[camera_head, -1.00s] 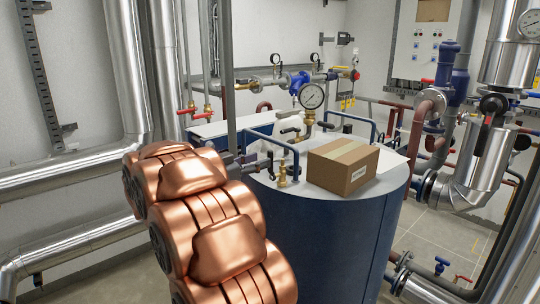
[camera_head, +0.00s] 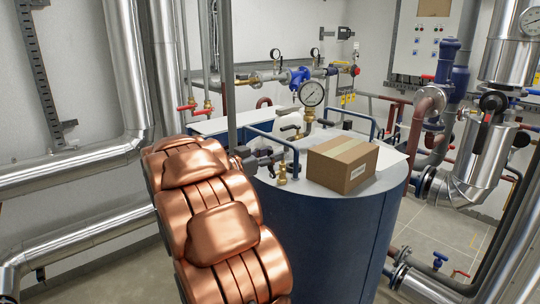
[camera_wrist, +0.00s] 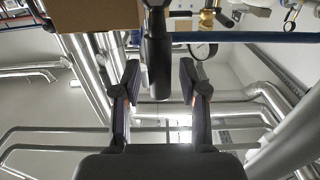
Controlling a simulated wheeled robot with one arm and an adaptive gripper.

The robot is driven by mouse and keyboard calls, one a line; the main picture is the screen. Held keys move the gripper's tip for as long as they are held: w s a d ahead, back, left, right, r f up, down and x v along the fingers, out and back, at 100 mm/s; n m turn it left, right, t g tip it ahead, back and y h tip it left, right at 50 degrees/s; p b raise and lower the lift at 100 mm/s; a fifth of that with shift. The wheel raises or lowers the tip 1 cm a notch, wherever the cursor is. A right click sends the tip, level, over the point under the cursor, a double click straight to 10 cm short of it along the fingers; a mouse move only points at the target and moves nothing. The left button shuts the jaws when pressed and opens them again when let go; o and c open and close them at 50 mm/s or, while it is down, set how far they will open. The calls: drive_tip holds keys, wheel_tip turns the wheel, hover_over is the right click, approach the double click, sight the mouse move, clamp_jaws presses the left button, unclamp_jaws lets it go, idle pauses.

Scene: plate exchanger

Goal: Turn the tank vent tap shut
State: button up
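A small brass tap (camera_head: 282,175) stands upright on the near left part of the blue tank's top (camera_head: 335,225); I take it as the vent tap. My gripper (camera_head: 263,157) is just left of it in the head view, partly hidden behind my arm. In the wrist view my gripper (camera_wrist: 159,82) has its two dark fingers apart. A dark upright piece (camera_wrist: 157,50), which looks like the tap's lever, lies between them in the picture with gaps on both sides. I cannot tell whether it is deep between the fingertips.
A cardboard box (camera_head: 342,165) sits on the tank right of the tap. Behind it stand a round gauge (camera_head: 311,93) and a second tap with a dark lever (camera_head: 290,128). Blue rails (camera_head: 272,140) edge the tank top. A grey vertical pipe (camera_head: 230,80) rises behind my arm.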

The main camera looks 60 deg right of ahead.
clamp_jaws()
